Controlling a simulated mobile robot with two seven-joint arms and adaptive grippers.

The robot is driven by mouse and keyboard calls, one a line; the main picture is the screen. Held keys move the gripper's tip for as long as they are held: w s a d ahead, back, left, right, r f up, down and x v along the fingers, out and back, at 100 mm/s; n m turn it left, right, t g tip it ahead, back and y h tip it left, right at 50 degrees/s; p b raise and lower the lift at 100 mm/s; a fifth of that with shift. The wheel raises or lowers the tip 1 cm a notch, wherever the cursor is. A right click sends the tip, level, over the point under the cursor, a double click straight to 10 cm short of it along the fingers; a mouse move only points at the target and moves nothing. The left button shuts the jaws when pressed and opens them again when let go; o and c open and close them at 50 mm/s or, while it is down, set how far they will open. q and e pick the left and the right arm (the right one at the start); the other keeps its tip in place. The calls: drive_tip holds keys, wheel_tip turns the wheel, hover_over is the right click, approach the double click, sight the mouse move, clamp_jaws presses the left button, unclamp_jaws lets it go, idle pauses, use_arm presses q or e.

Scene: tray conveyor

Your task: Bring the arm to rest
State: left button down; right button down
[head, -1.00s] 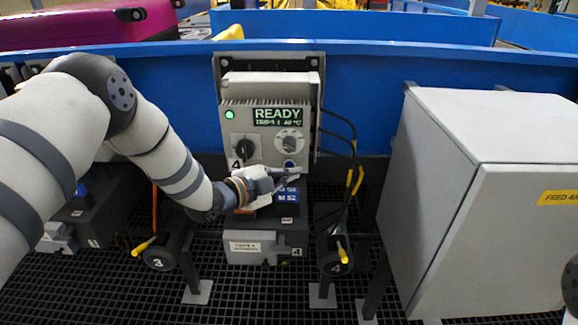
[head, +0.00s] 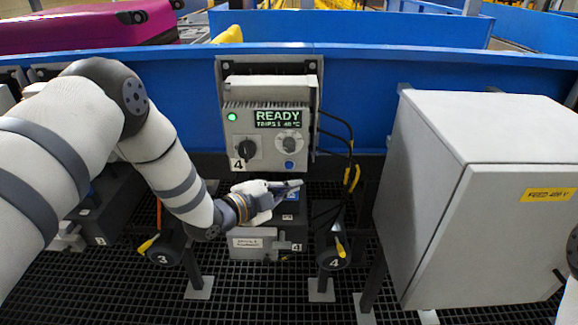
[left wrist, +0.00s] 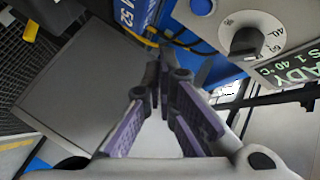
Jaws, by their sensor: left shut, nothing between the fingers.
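My left gripper (head: 290,187) is shut and empty. It is just below the grey control box (head: 268,112), in front of the dark motor unit (head: 266,243), and its fingers point right. In the left wrist view the purple-padded fingers (left wrist: 163,68) converge with nothing held. The control box shows a lit green lamp (head: 232,117) and a screen (head: 278,118) reading READY. A black knob (head: 246,151), a grey dial (head: 289,144) and a blue button (head: 289,165) are uncovered, and the fingers look apart from them. My right gripper is not in view.
A large grey cabinet (head: 480,190) labelled FEED stands at the right. Black cables (head: 352,150) with yellow ends hang beside the control box. A blue conveyor wall (head: 420,75) runs behind, with a magenta suitcase (head: 90,27) beyond.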

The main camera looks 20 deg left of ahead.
use_arm(q)
drive_tip(key=s+a+f+n+g+y, duration=0.1)
drive_tip(key=s+f+n+g+y, duration=0.5)
drive_tip(key=s+f, duration=1.25)
drive_tip(key=s+a+n+g, duration=0.1)
drive_tip(key=s+n+g, duration=0.2)
drive_tip(key=s, duration=0.7)
drive_tip(key=s+a+n+g, duration=0.2)
drive_tip(key=s+n, duration=0.3)
drive_tip(key=s, duration=0.6)
drive_tip(key=s+a+n+g+y, duration=0.1)
drive_tip(key=s+g, duration=0.4)
drive_tip(key=s, duration=0.5)
drive_tip(key=a+n, duration=0.1)
drive_tip(key=n, duration=0.1)
drive_tip(key=shift+s+r+n, duration=0.35)
drive_tip(key=shift+n, duration=0.05)
drive_tip(key=shift+w, duration=0.1)
